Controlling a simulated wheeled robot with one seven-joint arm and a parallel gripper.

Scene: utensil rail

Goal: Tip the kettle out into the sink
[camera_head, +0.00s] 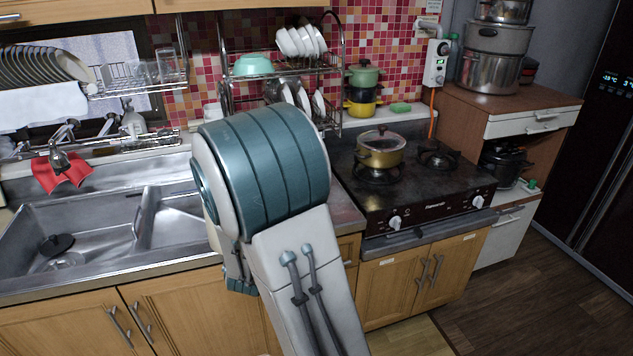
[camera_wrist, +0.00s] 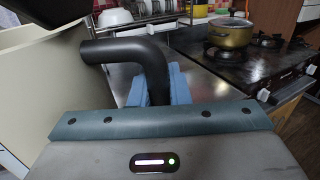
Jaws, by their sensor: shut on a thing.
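The kettle shows in the wrist view as a cream body (camera_wrist: 55,85) at the left with a black bent handle (camera_wrist: 120,48). My gripper (camera_wrist: 158,88) is shut on the handle, with a blue finger on each side of it. The picture edge cuts the body off, and its spout is not in view. In the head view my arm hides the kettle and gripper. The steel sink (camera_head: 100,212) lies left of my arm in the head view, with a black drain piece (camera_head: 57,245) in its left part. The tap (camera_head: 60,160) is at its back.
A yellow pot (camera_head: 380,152) stands on the black stove (camera_head: 415,185) to the right. A dish rack (camera_head: 285,70) with bowls and plates rises behind my arm. A red cloth (camera_head: 62,175) lies at the sink's back edge. The sink basin is largely clear.

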